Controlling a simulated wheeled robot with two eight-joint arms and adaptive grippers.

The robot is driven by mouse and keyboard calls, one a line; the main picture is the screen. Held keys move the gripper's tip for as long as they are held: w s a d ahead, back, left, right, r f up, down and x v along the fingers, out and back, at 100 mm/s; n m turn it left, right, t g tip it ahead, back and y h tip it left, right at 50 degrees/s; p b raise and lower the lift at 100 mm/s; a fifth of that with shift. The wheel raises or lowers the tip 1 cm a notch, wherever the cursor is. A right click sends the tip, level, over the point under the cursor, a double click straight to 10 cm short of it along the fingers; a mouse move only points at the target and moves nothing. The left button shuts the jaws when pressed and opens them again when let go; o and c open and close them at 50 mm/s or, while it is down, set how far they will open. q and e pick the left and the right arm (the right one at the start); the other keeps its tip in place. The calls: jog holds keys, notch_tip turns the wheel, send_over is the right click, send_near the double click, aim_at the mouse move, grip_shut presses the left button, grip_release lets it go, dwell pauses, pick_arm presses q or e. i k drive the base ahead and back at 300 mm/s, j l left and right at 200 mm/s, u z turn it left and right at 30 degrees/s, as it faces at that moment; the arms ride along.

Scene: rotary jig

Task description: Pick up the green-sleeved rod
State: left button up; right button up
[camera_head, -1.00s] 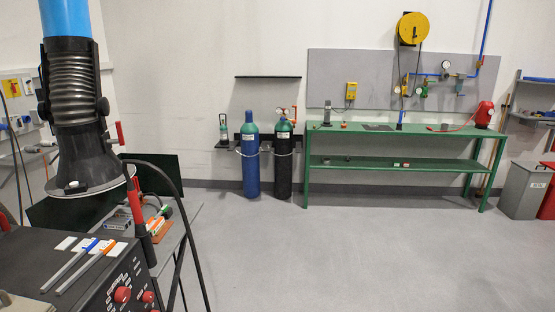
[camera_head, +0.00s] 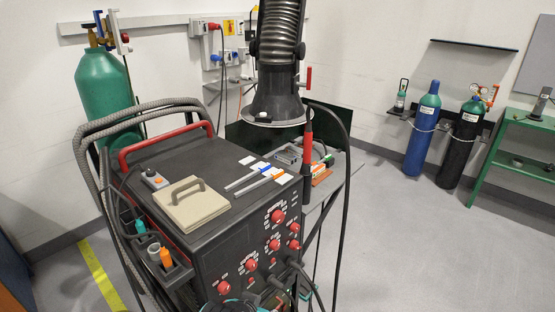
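I cannot make out a rod with a green sleeve. Two thin grey rods lie side by side on top of the dark welding machine (camera_head: 215,170). One rod (camera_head: 247,176) has a blue sleeve at its far end, and the other rod (camera_head: 254,183) has an orange sleeve. White labels lie beside their far ends. A small green item (camera_head: 327,160) shows on the bench behind the machine, too small to identify.
A beige pad with a handle (camera_head: 185,203) and a small grey box (camera_head: 154,180) sit on the machine. A black fume hood (camera_head: 274,105) hangs behind it. A green cylinder (camera_head: 105,95) stands at left. Open floor lies at right.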

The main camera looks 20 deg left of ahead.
aim_at(328, 157)
jog(key=i+l+u, duration=0.2)
jog(key=u, duration=0.25)
jog(key=i+l+u, duration=0.25)
jog(key=u, duration=0.2)
jog(key=i+l+u, duration=0.2)
jog(key=l+u, duration=0.25)
jog(key=i+l+u, duration=0.1)
jog(key=l, duration=0.35)
jog(key=i+l, duration=0.2)
jog(key=l, duration=0.3)
jog(key=i+l+u, duration=0.15)
jog(key=l, duration=0.35)
jog(key=i+l+u, duration=0.1)
jog(key=l, duration=0.35)
jog(key=i+l, duration=0.1)
jog(key=l, duration=0.4)
jog(key=u, duration=0.05)
